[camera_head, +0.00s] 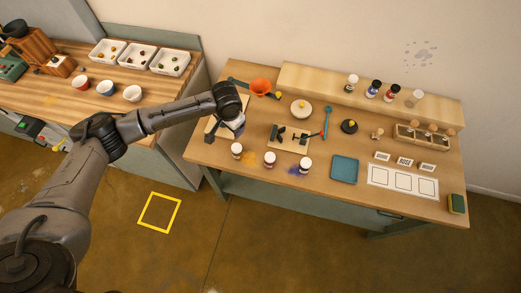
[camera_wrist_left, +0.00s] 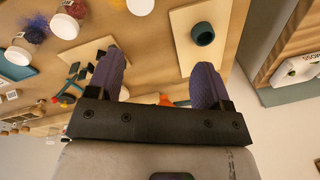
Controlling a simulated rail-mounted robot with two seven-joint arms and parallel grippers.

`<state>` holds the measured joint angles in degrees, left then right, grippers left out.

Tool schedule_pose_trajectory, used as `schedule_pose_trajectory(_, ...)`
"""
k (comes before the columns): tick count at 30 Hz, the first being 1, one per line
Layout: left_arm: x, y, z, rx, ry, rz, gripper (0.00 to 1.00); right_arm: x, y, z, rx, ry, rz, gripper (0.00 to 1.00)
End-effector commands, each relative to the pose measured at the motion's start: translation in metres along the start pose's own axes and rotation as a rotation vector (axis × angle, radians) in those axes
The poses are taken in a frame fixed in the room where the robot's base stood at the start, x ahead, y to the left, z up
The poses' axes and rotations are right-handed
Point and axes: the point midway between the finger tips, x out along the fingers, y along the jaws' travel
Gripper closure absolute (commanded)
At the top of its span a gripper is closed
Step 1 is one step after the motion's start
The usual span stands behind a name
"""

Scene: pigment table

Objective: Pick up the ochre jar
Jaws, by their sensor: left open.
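My left gripper (camera_head: 236,126) is above the left part of the pigment table. In the left wrist view its two purple fingers (camera_wrist_left: 157,80) are apart with nothing between them. A white-lidded jar (camera_head: 237,150) stands just in front of the gripper, beside a patch of yellow-ochre powder (camera_head: 249,157). Its white lid (camera_wrist_left: 140,6) shows at the top edge of the wrist view. I take it for the ochre jar, but its contents are not clear. A second white-lidded jar (camera_head: 270,159) and a third (camera_head: 305,165) by blue powder stand to its right. My right gripper is not in view.
Behind the jars lie a board with dark tools (camera_head: 278,142), an orange bowl (camera_head: 261,86) and a pale round dish (camera_head: 301,108). A dark teal cup (camera_wrist_left: 202,33) stands on a board by the gripper. Several jars stand on the raised back shelf (camera_head: 325,82). A blue tray (camera_head: 344,170) lies at right.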

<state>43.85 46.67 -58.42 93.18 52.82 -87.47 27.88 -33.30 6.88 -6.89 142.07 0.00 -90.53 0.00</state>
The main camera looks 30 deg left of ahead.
Motion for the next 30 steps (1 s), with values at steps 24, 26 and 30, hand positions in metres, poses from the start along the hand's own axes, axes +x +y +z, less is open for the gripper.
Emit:
schedule_pose_trajectory(24, 0.067, 0.021, 0.009, -0.392, -0.072, 0.106, 0.27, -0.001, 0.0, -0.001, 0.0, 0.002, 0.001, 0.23)
schedule_pose_trajectory(26, 0.074, 0.021, 0.009, -0.392, -0.072, 0.106, 0.27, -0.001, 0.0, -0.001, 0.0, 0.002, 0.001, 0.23)
schedule_pose_trajectory(30, 0.085, 0.023, 0.01, -0.391, -0.071, 0.106, 0.27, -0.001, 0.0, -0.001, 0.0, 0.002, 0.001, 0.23)
